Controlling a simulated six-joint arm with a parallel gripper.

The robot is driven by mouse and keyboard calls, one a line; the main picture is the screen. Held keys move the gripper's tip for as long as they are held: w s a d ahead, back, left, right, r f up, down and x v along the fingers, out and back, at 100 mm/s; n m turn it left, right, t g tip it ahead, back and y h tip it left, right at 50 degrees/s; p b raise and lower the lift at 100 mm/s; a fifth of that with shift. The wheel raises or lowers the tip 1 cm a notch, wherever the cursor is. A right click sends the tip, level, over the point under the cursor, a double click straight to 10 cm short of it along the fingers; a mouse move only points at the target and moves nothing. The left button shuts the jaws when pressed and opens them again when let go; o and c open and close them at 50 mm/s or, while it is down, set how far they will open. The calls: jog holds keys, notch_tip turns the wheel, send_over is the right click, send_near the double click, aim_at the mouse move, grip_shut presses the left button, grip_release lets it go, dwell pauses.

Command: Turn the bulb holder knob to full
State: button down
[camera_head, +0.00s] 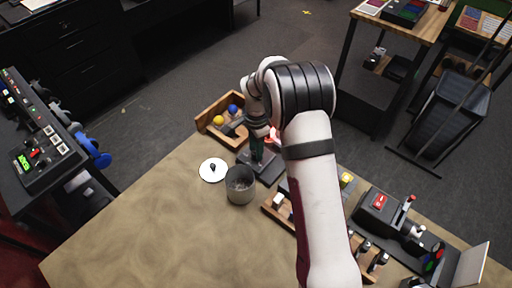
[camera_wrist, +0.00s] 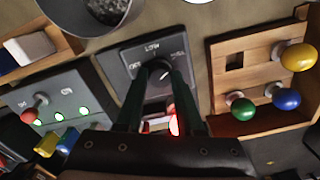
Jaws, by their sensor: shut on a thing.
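The bulb holder (camera_wrist: 120,62) is a dark grey block with lettering that seems to read off at left, low at the top and full at right. Its round dark knob (camera_wrist: 158,72) sits in the middle of these marks. My gripper (camera_wrist: 160,76) is shut on the knob, with one dark green finger on each side. The knob's pointer is not clear, so I cannot tell its setting. A red glow (camera_wrist: 174,124) shows between the fingers, perhaps the bulb. In the head view the bulb holder (camera_head: 270,172) lies under my gripper (camera_head: 257,157), and the arm hides part of it.
A grey cup (camera_head: 240,190) and a white disc (camera_head: 213,170) stand close by on the table. A wooden board with coloured knobs (camera_wrist: 225,75) is beside the holder. A switch panel with lit green lamps (camera_wrist: 45,95) lies on the other side. The table's front left is clear.

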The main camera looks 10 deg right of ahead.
dwell(0.4)
jog(key=c, duration=0.5)
grip_release()
jog(key=shift+c, duration=0.2)
notch_tip(320, 180, up, 16)
jog(key=shift+f, duration=0.1)
